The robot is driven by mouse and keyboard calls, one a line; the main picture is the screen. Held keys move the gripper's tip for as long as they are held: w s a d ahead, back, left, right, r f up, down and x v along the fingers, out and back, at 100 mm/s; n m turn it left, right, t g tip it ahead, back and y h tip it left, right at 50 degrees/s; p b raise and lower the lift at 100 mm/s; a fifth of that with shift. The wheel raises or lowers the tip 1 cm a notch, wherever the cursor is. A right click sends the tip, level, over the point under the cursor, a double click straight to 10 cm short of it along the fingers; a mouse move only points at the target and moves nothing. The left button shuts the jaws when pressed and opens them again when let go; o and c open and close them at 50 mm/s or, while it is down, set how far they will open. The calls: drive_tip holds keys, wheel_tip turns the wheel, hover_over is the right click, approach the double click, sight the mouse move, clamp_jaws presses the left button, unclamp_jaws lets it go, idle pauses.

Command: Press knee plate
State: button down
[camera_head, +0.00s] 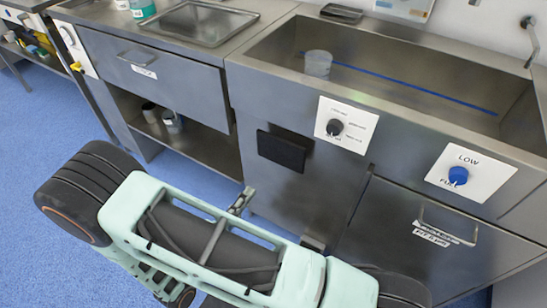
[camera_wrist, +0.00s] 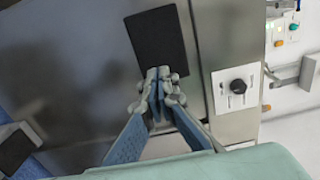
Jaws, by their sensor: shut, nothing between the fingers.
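The knee plate is a flat black rectangle (camera_head: 283,149) on the steel front of the sink cabinet, left of the black-knob panel. In the wrist view the same knee plate (camera_wrist: 158,38) fills the upper middle. My gripper (camera_wrist: 159,76) is shut and empty, with its fingertips together. The tips overlap the plate's near edge in the wrist picture; I cannot tell whether they touch it. In the head view my pale green arm lies across the foreground, below the plate in the picture, and the plate is unobstructed.
A white panel with a black knob (camera_head: 335,127) and another with a blue knob (camera_head: 458,176) sit right of the plate. A drawer handle (camera_head: 447,224) sticks out below. The steel sink (camera_head: 400,62) above holds a clear cup (camera_head: 318,64). Open shelving (camera_head: 190,148) lies left.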

sight(280, 153)
idle(0.3)
drive_tip(key=b+x, duration=0.2)
drive_tip(key=x, duration=1)
drive_tip(key=shift+w+d+b, duration=0.25)
drive_tip(key=shift+b, duration=0.15)
drive_tip(key=shift+w+d, duration=0.35)
drive_tip(key=shift+w, duration=0.2)
drive_tip(key=shift+w+r, duration=0.1)
drive_tip(key=shift+p+x, duration=0.55)
drive_tip(key=shift+x, duration=0.3)
drive_tip(key=shift+w+d, duration=0.2)
